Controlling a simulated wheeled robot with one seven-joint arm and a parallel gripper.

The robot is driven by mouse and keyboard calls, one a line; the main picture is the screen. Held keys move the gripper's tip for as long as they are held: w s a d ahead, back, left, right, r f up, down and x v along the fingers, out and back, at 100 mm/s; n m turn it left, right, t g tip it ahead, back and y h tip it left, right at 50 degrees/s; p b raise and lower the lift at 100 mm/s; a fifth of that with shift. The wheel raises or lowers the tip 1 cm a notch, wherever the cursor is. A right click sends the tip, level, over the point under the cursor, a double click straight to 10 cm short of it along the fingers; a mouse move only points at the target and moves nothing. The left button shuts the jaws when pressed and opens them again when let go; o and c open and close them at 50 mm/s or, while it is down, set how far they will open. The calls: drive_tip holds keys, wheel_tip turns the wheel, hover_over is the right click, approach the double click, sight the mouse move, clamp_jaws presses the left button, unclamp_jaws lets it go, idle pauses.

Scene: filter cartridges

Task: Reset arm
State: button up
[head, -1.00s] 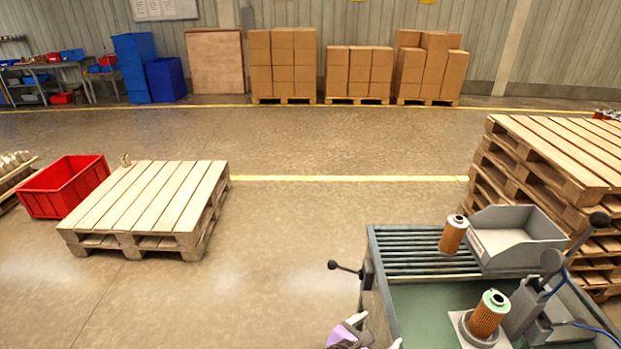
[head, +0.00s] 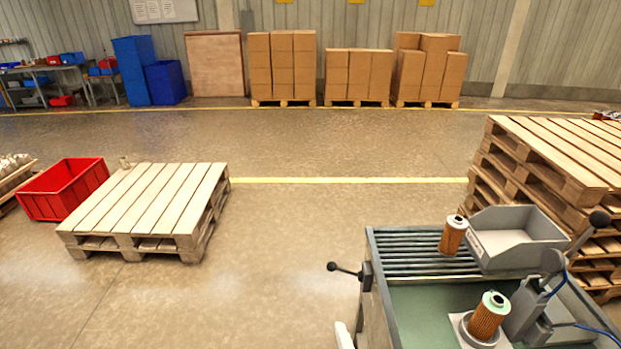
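My gripper is not in view. A small white piece, likely part of my arm, shows at the bottom edge of the head view, left of the workbench (head: 415,304). One orange filter cartridge (head: 453,236) stands on the bench's slatted rack (head: 400,247), beside a grey bin (head: 515,243). Another orange cartridge with a pale green top (head: 487,318) sits tilted on a round holder on the green bench top, beside a grey lever fixture (head: 528,312).
A black-knobbed lever (head: 345,269) sticks out from the bench's left side. A tall pallet stack (head: 540,165) stands behind the bench at right. A low pallet (head: 150,205) and a red crate (head: 62,190) are at left. Open floor lies between the low pallet and bench.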

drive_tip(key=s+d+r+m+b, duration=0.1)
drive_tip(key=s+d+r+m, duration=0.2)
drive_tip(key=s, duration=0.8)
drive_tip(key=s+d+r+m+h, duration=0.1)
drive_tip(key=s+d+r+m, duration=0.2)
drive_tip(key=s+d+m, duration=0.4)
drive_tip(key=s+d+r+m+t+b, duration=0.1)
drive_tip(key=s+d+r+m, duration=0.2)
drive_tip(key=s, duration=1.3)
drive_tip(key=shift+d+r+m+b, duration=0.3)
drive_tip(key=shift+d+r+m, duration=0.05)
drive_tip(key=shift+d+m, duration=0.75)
